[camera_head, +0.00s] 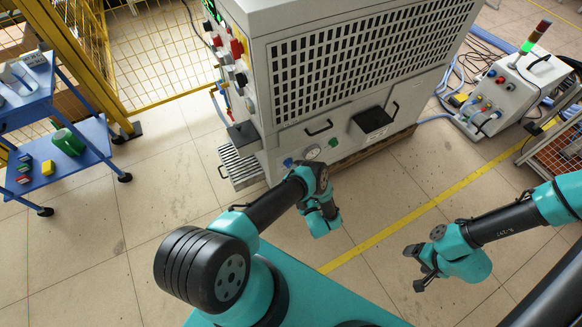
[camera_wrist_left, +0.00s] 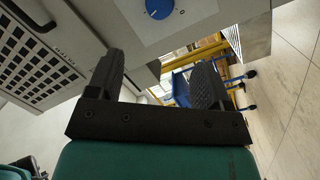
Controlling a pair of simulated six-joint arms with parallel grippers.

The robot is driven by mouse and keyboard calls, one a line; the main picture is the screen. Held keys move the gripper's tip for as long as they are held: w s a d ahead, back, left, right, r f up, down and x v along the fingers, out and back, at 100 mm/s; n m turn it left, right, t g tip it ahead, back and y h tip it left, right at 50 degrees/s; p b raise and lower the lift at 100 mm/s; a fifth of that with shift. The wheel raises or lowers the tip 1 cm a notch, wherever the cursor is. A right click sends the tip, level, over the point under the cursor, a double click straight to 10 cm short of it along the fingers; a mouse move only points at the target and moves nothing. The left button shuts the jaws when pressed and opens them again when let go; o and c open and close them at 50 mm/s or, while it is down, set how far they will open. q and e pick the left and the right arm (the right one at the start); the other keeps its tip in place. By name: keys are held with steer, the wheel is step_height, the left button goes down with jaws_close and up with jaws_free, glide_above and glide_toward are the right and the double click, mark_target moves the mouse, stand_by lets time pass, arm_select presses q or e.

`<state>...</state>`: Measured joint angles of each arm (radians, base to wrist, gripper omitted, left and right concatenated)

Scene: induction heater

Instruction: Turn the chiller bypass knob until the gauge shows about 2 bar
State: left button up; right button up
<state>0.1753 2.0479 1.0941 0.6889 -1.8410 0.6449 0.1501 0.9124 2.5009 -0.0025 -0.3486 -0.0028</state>
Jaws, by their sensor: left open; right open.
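The blue bypass knob (camera_head: 288,162) is low on the front of the big grey cabinet (camera_head: 260,100), just left of a round white gauge (camera_head: 313,151). The gauge is too small to read. In the left wrist view the knob (camera_wrist_left: 159,9), with a white mark, is cut by the top edge, beyond the fingertips.
A black handle (camera_head: 318,128) and a black box (camera_head: 373,119) are on the cabinet front above the gauge. A metal step (camera_head: 240,166) juts out at its left. A blue cart (camera_head: 60,155) stands left, and a grey control unit (camera_head: 510,90) back right. The floor between is clear.

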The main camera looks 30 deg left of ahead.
mark_target(289, 164)
arm_select(q)
steer(key=x, duration=1.6)
steer(key=shift+a, duration=0.1)
steer(key=shift+c, duration=0.4)
steer(key=c, duration=0.8)
steer(key=shift+c, duration=0.2)
steer(key=shift+m, duration=0.4)
steer(key=m+g, duration=0.1)
steer(key=m, duration=0.4)
steer(key=m+g, duration=0.1)
steer(key=m, duration=1)
steer(key=shift+r+g, duration=0.1)
steer(key=shift+g, duration=0.3)
steer(key=shift+m, duration=0.3)
